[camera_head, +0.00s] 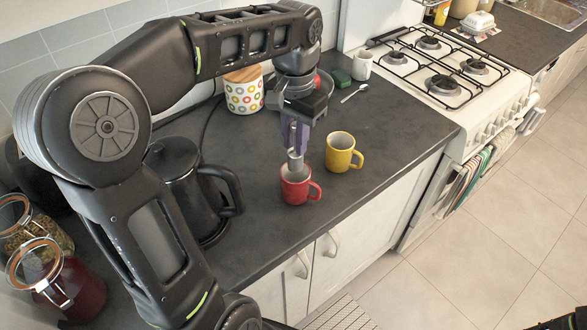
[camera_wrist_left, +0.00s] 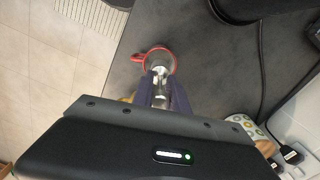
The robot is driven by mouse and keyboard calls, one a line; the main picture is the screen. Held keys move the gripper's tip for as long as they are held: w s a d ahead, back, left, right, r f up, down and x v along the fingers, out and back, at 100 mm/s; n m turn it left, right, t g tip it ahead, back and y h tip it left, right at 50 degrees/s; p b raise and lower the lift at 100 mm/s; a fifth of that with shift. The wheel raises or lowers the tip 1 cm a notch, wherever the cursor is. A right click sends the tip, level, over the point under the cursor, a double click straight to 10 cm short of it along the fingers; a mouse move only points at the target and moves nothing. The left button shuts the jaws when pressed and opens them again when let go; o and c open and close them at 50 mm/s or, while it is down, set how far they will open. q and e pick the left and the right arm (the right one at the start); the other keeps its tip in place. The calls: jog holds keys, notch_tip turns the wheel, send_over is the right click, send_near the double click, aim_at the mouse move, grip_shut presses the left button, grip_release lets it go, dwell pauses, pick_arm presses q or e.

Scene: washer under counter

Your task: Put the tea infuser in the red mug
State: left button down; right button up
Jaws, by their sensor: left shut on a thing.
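The red mug (camera_head: 296,188) stands upright on the dark counter, its handle to the right. Its red rim and handle also show in the wrist view (camera_wrist_left: 138,56). My left gripper (camera_head: 297,148) points down over the mug, its purple fingers shut on the silver tea infuser (camera_head: 295,163). The infuser (camera_wrist_left: 159,82) is at the mug's mouth, its lower end overlapping the opening. I cannot tell how far inside it is. The right gripper is not clearly visible.
A yellow mug (camera_head: 342,153) stands close to the right of the red mug. A black kettle (camera_head: 185,190) is at the left, under my left arm. A dotted canister (camera_head: 244,95), a white cup (camera_head: 362,64) and a spoon (camera_head: 354,93) are farther back. The stove (camera_head: 440,75) adjoins the counter.

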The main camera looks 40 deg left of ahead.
aim_at(295, 170)
pick_arm(q)
notch_tip(295, 170, down, 5)
jog(key=shift+f+p, duration=0.2)
jog(key=shift+p, duration=0.1)
jog(key=shift+f+p, duration=0.3)
jog(key=shift+f, duration=1.55)
jog(key=shift+f, duration=0.2)
jog(key=c, duration=1.8)
grip_release()
jog(key=shift+o, duration=1.1)
